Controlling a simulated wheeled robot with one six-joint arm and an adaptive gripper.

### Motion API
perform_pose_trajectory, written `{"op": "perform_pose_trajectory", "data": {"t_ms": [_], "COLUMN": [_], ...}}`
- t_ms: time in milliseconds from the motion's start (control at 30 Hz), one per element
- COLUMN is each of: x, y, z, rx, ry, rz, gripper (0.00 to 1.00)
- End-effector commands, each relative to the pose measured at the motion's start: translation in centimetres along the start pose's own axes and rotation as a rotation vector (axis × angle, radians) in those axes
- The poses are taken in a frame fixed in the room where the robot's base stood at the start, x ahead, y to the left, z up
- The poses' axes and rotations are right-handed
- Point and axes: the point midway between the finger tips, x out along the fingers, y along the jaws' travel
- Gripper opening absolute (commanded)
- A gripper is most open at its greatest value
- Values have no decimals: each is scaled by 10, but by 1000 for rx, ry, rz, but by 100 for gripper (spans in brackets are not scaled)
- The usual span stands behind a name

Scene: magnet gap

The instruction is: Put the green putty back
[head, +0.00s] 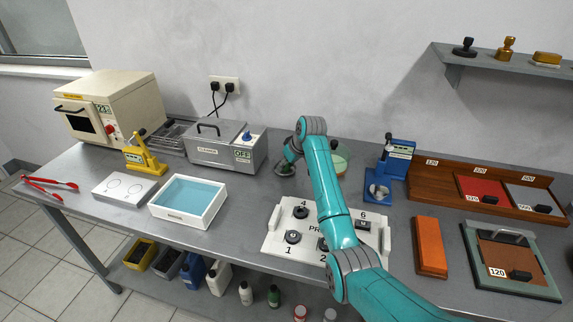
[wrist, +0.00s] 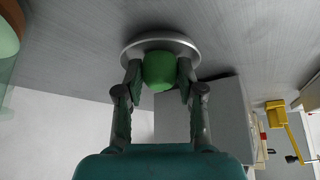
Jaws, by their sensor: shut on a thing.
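The green putty (wrist: 159,71) is a small green lump between the fingertips of my gripper (wrist: 158,82) in the wrist view. My gripper is shut on it. A round metal dish (wrist: 133,47) lies right at the putty on the grey bench; I cannot tell whether the putty touches it. In the head view my gripper (head: 287,168) is low over the back of the bench, right of the grey lidded box, and the putty cannot be made out there.
The grey lidded box (head: 215,150) stands close left of my gripper. A pale green glass dish (head: 342,161) is partly hidden behind my arm. A blue press (head: 390,165) stands further right. A white numbered board (head: 280,240) lies in front, partly under my arm.

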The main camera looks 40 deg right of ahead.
Motion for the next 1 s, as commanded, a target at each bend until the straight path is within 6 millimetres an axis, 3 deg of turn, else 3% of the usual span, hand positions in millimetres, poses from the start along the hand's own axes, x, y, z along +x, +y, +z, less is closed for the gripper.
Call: {"op": "perform_pose_trajectory", "data": {"t_ms": [200, 233, 267, 667, 1000], "x": [2, 2, 2, -3, -62], "y": [0, 0, 0, 0, 1], "z": [2, 2, 1, 0, 0], "rx": [0, 0, 0, 0, -1], "ry": [-1, -1, 0, 0, 2], "rz": [0, 0, 0, 0, 2], "gripper": [10, 43, 48, 48, 48]}}
